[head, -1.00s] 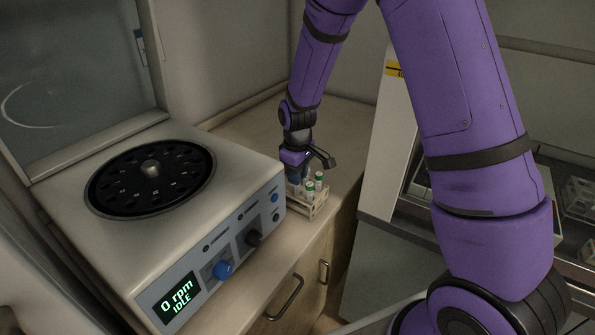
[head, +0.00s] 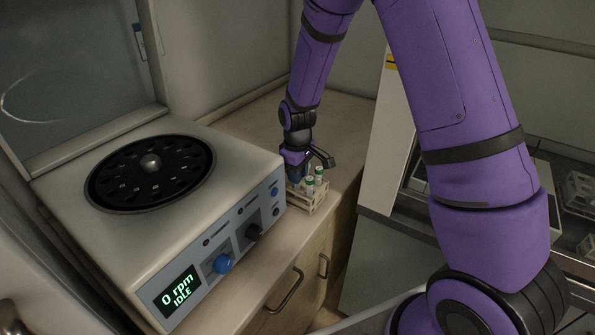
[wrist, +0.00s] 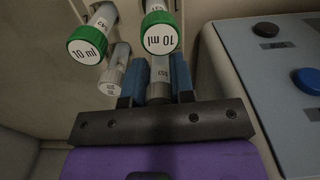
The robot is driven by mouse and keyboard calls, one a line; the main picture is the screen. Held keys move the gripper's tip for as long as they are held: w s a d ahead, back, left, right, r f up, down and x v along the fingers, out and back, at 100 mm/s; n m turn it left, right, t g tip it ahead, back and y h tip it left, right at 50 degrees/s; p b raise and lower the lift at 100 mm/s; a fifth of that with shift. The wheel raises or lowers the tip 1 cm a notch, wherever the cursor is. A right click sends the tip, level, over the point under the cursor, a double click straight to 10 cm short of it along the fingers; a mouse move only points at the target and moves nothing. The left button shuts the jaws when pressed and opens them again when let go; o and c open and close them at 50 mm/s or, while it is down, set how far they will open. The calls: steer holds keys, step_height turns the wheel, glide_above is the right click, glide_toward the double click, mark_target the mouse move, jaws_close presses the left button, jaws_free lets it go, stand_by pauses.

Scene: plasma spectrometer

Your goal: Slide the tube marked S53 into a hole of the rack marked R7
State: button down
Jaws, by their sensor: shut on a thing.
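My gripper (head: 296,172) is low over a small pale rack (head: 316,198) on the counter beside the centrifuge. Its blue fingers (wrist: 158,82) are shut on a slim tube (wrist: 160,68) with a dark end, seen in the wrist view. Small print on this tube is too blurred to read surely. Two green-capped tubes stand in the rack; in the wrist view one cap (wrist: 87,46) is at left and one (wrist: 160,32) just beyond the held tube. A grey-capped tube (wrist: 112,78) is left of the fingers. The rack's mark and the held tube's lower end are hidden.
The centrifuge (head: 200,250), lid raised and display reading 0 rpm IDLE, stands close to the left of the rack. Other racks (head: 580,188) sit at the far right, beyond a pale panel. The counter (head: 250,125) behind the rack is clear.

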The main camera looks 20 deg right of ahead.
steer(key=shift+f, duration=0.7)
steer(key=c, duration=0.9)
jaws_free()
step_height(320, 180, up, 11)
steer(key=s+d+r+m+t, duration=0.1)
steer(key=s+d+r+m, duration=0.1)
steer(key=s+r, duration=0.55)
steer(key=s+d+r+m+t, duration=0.2)
steer(key=s+r, duration=0.3)
steer(key=r, duration=0.5)
steer(key=s+d+r+m, duration=0.1)
steer(key=s, duration=0.4)
steer(key=s+d+r+m+t, duration=0.1)
steer(key=s+r, duration=0.1)
steer(key=s, duration=0.4)
steer(key=s+r+m+t, duration=0.1)
steer(key=s+r, duration=0.1)
steer(key=s, duration=0.3)
steer(key=shift+s+d+r+m, duration=0.1)
steer(key=shift+s+d+m, duration=0.2)
steer(key=shift+s+d, duration=0.1)
